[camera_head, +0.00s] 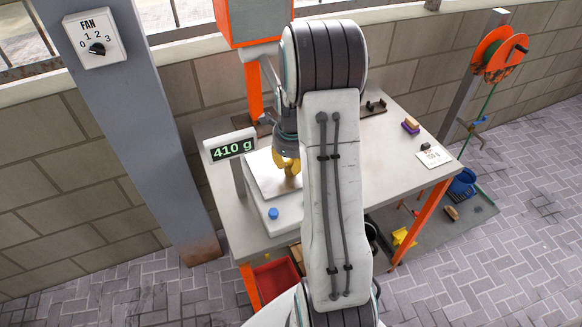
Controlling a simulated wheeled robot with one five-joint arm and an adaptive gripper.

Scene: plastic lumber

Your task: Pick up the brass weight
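My gripper (286,158) points down over the pale plate of a scale (268,183) on the workbench, left of my arm. A yellow-gold shape shows at its lower end. I cannot tell whether this is the brass weight, the fingers, or both, nor whether it touches the plate. The scale's display (233,146) reads 410 g. My arm link covers the middle of the bench and part of the scale's right side. I cannot make out the finger opening.
The grey bench (245,240) has orange legs. A small dark object sits by a white card (434,154) at right. A purple-and-tan block (411,126) lies behind it. A blue knob (273,213) is at the scale's front. A grey post (140,130) stands left.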

